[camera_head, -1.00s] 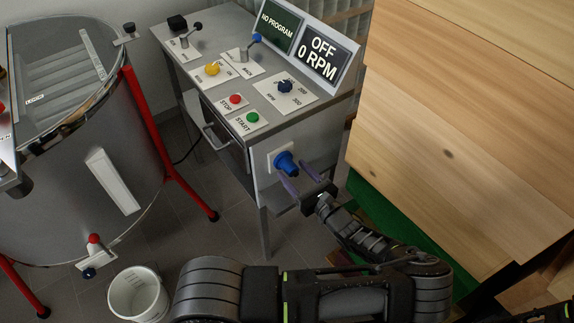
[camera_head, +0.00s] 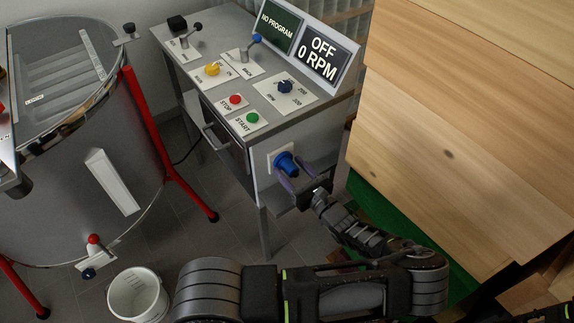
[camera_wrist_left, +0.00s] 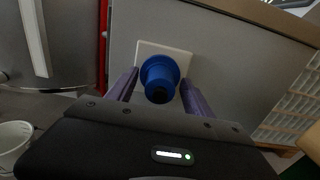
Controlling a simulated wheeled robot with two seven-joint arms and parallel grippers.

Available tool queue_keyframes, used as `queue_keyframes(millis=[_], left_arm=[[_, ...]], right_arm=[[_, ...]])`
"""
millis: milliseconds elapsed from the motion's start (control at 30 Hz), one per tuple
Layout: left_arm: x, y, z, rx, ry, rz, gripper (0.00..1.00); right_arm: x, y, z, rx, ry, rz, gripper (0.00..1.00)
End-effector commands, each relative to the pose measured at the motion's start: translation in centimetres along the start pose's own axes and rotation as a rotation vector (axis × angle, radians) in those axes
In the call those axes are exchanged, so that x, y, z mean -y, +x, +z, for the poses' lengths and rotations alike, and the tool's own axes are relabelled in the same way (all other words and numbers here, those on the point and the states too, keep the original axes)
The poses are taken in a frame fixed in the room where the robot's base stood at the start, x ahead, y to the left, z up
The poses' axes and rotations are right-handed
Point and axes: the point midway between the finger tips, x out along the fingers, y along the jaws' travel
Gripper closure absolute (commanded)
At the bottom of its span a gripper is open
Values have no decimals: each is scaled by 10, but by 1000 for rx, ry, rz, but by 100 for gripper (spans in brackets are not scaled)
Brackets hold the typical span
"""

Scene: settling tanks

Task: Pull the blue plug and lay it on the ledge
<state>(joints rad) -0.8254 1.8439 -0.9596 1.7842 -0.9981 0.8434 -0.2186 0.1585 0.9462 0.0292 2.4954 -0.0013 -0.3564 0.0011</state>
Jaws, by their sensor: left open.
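The blue plug (camera_head: 287,163) sits in a white socket plate (camera_head: 277,157) on the side of the grey control cabinet. It also shows in the left wrist view (camera_wrist_left: 159,76), centred between my fingers. My left gripper (camera_head: 296,178) is open, with one purple finger on each side of the plug. I cannot tell whether the fingers touch it; in the wrist view gaps show on both sides. A grey ledge (camera_head: 282,209) shows partly below the socket, mostly hidden behind the gripper. My right gripper is not seen.
The cabinet top (camera_head: 222,72) carries switches, buttons and a display reading OFF, 0 RPM. A metal tank (camera_head: 65,150) with red legs stands at left. A white bucket (camera_head: 138,296) is on the floor. A wooden box (camera_head: 455,120) closes off the right.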

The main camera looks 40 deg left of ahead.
Motion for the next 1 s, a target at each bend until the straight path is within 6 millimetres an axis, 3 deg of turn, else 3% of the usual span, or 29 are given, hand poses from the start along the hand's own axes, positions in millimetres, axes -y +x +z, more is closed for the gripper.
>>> queue_keyframes(millis=[400, 1000], left_arm=[[0, 0, 0, 0, 0, 0, 41], [0, 0, 0, 0, 0, 0, 90]], right_arm=[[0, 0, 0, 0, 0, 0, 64], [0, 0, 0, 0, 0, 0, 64]])
